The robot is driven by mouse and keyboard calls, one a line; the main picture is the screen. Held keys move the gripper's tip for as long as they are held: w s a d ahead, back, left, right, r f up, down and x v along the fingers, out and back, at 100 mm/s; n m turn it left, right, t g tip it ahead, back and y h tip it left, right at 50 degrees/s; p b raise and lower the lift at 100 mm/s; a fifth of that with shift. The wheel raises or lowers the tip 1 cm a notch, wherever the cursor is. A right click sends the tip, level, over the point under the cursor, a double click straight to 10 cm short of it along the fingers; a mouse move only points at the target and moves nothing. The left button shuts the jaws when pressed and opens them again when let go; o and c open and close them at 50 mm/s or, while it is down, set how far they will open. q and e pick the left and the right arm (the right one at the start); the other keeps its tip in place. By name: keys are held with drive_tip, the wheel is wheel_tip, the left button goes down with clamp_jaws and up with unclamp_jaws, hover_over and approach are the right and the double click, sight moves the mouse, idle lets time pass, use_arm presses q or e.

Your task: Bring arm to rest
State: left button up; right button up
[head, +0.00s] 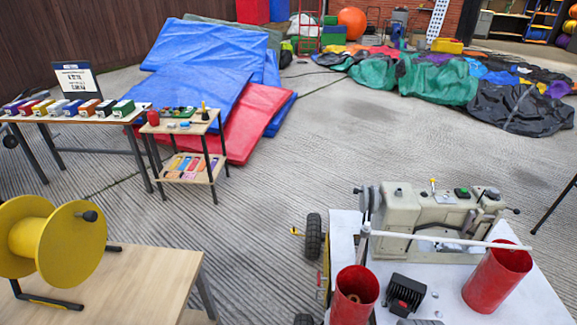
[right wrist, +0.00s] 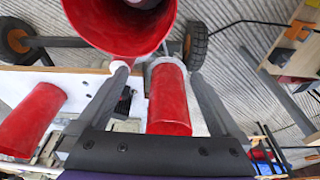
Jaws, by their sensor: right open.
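My right gripper (right wrist: 158,75) shows in the right wrist view with its two grey fingers spread apart. I see nothing clamped between them. A red cylinder (right wrist: 169,105) shows between the fingers in that view; I cannot tell its exact distance from them. Neither gripper shows in the head view, and my left gripper is not in view. In the head view, a red container (head: 354,292) and another red container (head: 498,276) stand on the white work table (head: 540,298), beside a beige sewing machine (head: 420,220).
A white rod (head: 450,239) crosses above the white table. A black box (head: 405,295) lies between the red containers. A yellow spool (head: 65,240) sits at the wooden table (head: 140,290) at lower left. Small tables, blue mats (head: 205,60) and crumpled fabric stand farther back. Concrete floor between is clear.

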drive_tip(key=s+a+n+t, duration=0.2)
drive_tip(key=s+a, duration=0.2)
drive_tip(key=s, duration=0.3)
use_arm(q)
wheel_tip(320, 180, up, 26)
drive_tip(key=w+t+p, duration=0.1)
drive_tip(key=p, duration=2.2)
use_arm(e)
wheel_tip(320, 180, up, 27)
drive_tip(key=shift+w+a+t, duration=0.2)
drive_tip(key=shift+w+t, duration=0.2)
drive_tip(key=shift+w, duration=0.05)
